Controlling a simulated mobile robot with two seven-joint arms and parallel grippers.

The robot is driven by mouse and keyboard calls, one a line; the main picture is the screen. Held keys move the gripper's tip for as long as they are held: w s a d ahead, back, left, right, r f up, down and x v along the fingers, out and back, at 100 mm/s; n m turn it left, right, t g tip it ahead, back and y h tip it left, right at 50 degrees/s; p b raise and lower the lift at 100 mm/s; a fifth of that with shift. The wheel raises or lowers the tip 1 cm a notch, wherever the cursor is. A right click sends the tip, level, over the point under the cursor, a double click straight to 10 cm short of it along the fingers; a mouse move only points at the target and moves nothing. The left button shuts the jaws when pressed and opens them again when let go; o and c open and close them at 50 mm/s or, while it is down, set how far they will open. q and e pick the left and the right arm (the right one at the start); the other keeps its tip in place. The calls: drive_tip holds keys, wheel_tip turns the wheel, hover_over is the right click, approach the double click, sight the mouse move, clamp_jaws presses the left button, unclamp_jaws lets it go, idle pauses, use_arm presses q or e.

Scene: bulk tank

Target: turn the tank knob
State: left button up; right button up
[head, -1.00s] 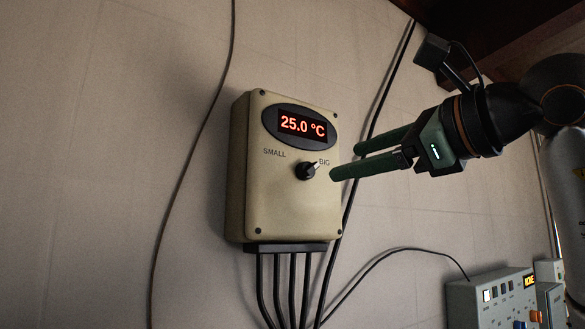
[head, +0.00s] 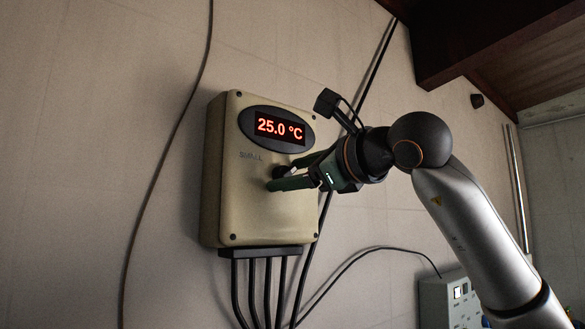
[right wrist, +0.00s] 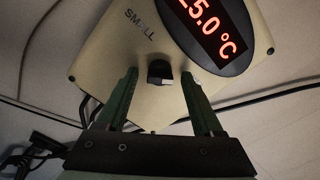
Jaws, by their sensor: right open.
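The tank knob (right wrist: 160,72) is a small black dial with a light mark, on the front of a beige control box (head: 235,205). In the head view the knob (head: 281,171) is partly hidden by my right gripper (head: 280,178). The box's red display (head: 279,128) reads 25.0 °C, and the word SMALL shows left of the knob. In the right wrist view my right gripper (right wrist: 160,82) is open, with one green finger on each side of the knob and a gap to each. I cannot tell whether the fingertips reach past the knob's face. My left gripper is out of view.
Several black cables (head: 252,290) drop from the box's underside. Another cable runs up the wall behind the box. A grey switch panel (head: 438,300) is at the lower right, below my right arm. The wall left of the box is clear except for one cable.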

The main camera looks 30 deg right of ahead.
drive_tip(key=shift+w, duration=0.1)
drive_tip(key=shift+c, duration=0.3)
clamp_jaws()
